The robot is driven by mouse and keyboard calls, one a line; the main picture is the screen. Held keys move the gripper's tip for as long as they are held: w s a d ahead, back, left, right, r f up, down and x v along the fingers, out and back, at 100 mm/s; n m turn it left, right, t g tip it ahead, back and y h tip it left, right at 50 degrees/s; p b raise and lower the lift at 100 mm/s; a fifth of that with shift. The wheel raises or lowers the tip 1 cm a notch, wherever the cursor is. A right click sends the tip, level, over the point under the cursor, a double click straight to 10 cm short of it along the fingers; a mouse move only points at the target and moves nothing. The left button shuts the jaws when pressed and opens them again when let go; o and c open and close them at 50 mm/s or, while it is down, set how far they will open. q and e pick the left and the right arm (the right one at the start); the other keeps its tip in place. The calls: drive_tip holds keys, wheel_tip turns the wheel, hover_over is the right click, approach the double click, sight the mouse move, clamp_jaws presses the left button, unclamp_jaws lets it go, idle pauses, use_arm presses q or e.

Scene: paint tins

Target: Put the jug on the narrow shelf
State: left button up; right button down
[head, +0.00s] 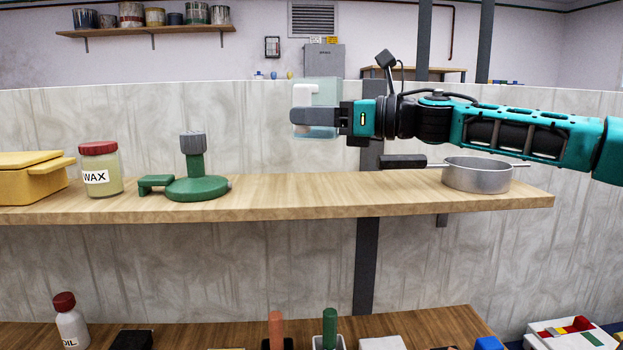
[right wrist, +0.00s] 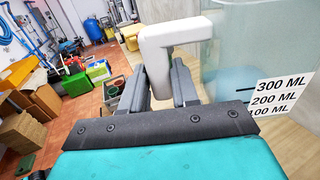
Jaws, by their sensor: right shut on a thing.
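The jug (head: 322,92) is a clear, pale-green measuring jug with a white handle. My right gripper (head: 305,117) is shut on the handle and holds the jug upright in the air. In the right wrist view the fingers (right wrist: 162,82) close on the white handle (right wrist: 178,42), and the jug body (right wrist: 225,60) with its ML label is at the right. The narrow shelf (head: 300,205) is the long wooden board on the wall; the jug appears higher than its top, with a gap below. My left gripper is not in view.
On the shelf stand a yellow box (head: 28,180), a wax jar (head: 104,170), a green clamp-like object (head: 195,188) and a metal pan (head: 478,177) with its handle pointing left. Bare shelf lies between the green object and the pan. A lower wooden surface (head: 220,335) holds several items.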

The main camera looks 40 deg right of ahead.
wheel_tip(320, 180, down, 10)
drive_tip(key=shift+f, duration=0.1)
drive_tip(key=shift+b, duration=0.35)
drive_tip(key=shift+f, duration=0.15)
drive_tip(key=c, duration=0.8)
unclamp_jaws()
drive_tip(key=shift+c, duration=0.2)
drive_tip(key=shift+r, duration=0.2)
